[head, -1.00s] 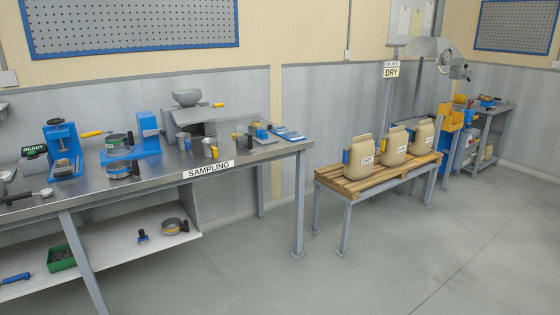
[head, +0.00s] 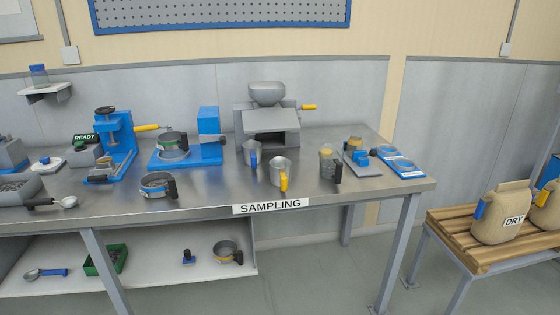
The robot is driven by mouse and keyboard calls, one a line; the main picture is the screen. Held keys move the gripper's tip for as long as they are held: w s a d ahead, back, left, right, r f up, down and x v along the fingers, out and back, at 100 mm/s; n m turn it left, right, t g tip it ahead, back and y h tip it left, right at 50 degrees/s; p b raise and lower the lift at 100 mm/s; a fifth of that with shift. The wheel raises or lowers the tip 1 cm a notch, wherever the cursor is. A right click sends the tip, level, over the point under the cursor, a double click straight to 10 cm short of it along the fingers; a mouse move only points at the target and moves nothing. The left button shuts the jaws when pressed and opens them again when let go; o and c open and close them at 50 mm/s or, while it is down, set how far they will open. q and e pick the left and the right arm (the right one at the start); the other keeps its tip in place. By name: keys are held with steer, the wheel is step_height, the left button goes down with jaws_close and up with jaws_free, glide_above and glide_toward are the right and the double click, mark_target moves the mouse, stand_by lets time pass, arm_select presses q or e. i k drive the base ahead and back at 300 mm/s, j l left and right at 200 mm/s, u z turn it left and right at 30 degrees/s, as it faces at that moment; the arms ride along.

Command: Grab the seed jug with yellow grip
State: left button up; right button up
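The seed jug with the yellow grip (head: 281,173) stands upright near the front edge of the steel sampling table (head: 215,201), just above the SAMPLING label. Its yellow grip faces the front. A similar metal jug with a blue grip (head: 252,153) stands behind it to the left. A jar-like container with a dark grip (head: 328,163) stands to its right. Neither of my grippers shows in the head view.
A grey hopper device (head: 268,120) stands behind the jugs. A sieve pan (head: 157,185) and a blue press (head: 114,147) are to the left. Blue-framed cards (head: 400,163) lie at the right end. A pallet bench (head: 465,240) with sacks (head: 502,212) stands right. Floor is clear between.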

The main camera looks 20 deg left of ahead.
mark_target(280, 167)
steer(key=i+l+u, duration=0.15)
steer(key=i, duration=0.2)
steer(key=i+l+u, duration=0.2)
steer(key=i, duration=0.2)
steer(key=i+u, duration=0.15)
steer(key=i, duration=0.2)
